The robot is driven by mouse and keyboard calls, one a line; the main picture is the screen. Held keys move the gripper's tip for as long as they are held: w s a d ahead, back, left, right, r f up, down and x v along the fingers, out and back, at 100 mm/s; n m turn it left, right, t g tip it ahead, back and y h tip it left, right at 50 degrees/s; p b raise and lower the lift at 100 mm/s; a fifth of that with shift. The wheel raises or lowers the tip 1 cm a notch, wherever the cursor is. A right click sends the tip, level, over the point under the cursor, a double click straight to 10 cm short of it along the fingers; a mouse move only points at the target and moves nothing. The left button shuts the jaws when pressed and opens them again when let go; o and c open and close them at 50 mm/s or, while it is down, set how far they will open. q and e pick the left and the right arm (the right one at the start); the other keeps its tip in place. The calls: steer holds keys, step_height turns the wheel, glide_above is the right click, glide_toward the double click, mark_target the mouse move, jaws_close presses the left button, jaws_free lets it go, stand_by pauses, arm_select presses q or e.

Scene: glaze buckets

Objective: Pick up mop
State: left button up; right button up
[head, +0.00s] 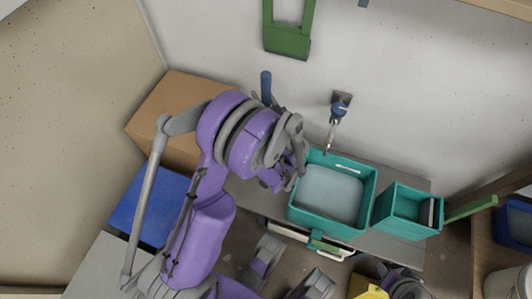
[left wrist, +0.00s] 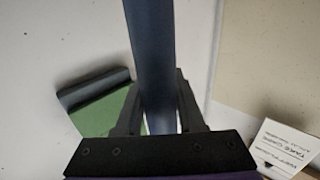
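The mop is seen as a dark blue pole (left wrist: 152,50) that runs from the top of the left wrist view down between my left gripper's fingers (left wrist: 160,100). The fingers lie close along both sides of the pole, with little gap. In the head view, a short blue handle end (head: 266,87) rises behind my purple left arm, near the wall; the rest is hidden by the arm. My left fingertips are hidden in the head view by my wrist. The mop's head is not in sight.
A teal sink (head: 328,226) with pale water is right of my left wrist, below a tap (head: 338,108). A teal bin (head: 405,213) stands beside it. A cardboard box (head: 172,101) and a blue box (head: 150,205) are left. A green holder (head: 287,46) hangs on the wall.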

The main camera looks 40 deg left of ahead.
arm_select(q)
jaws_close()
